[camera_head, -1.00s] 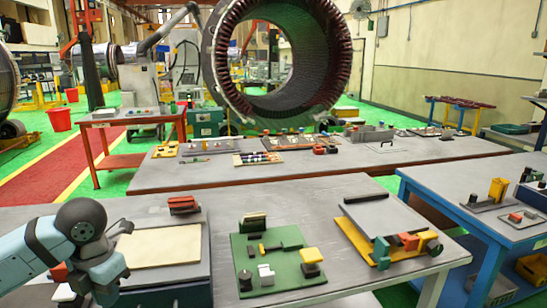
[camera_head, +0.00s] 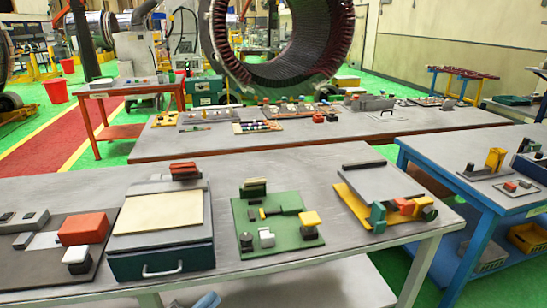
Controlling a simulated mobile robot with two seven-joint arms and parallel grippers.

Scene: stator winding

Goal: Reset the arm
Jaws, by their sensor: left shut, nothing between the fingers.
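Only a small light blue piece of my arm (camera_head: 205,300) shows at the bottom edge, below the front table. The fingers of both my grippers are out of view. On the front table stand a dark box with a cream top and a handle (camera_head: 160,215), a green board with small parts (camera_head: 290,232), and a grey plate on a yellow base (camera_head: 375,182). A dark board (camera_head: 40,275) with a red block (camera_head: 84,228) lies at the left.
A second grey table (camera_head: 240,146) with parts stands behind, below a large stator ring (camera_head: 278,70). A blue-framed table (camera_head: 440,160) stands at the right. A red-framed table (camera_head: 120,132) stands at the back left. The front table's surface has bare strips between the boards.

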